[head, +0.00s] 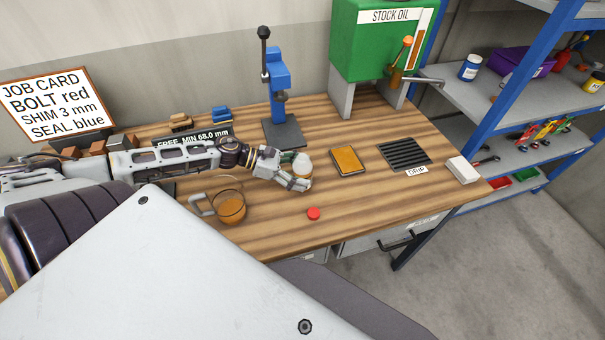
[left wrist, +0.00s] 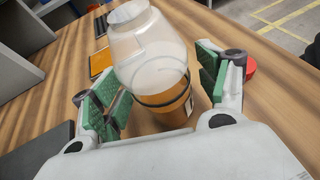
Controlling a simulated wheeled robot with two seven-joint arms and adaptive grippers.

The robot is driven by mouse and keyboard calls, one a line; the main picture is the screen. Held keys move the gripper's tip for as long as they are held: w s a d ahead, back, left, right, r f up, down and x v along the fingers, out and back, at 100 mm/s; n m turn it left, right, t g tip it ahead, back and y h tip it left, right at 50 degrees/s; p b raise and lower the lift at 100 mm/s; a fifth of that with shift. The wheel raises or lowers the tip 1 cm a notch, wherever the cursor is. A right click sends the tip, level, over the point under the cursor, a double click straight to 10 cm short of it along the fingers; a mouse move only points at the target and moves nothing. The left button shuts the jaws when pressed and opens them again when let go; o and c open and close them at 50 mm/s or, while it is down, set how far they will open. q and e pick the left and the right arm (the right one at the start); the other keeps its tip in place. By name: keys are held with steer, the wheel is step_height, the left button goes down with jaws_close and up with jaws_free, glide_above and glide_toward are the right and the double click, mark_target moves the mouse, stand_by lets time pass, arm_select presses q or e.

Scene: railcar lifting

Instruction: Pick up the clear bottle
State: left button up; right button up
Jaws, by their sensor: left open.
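The clear bottle (head: 303,163) stands on the wooden bench in the head view, partly hidden by my left gripper (head: 297,180). In the left wrist view the bottle (left wrist: 155,55) has a see-through upper part, a dark band and an amber lower part. My left gripper (left wrist: 153,90) is open, with its green-padded fingers on either side of the bottle. Gaps show between the pads and the bottle. My right gripper is in neither view.
A glass jug (head: 231,207) of amber liquid stands left of the bottle. A red cap (head: 314,213) lies in front. An orange tray (head: 348,160), a black grate (head: 404,153) and a blue press (head: 279,85) are nearby. A green oil tank (head: 375,50) stands behind.

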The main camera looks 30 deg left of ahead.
mark_target(302, 154)
arm_select(q)
steer(key=shift+w+d+f, duration=0.1)
steer(key=shift+w+d, duration=0.05)
steer(key=shift+d, duration=0.05)
stand_by(0.5)
steer(key=c, duration=1.2)
steer(key=shift+r+p, duration=1.3)
steer(key=shift+r, duration=3.75)
steer(key=shift+f, duration=0.1)
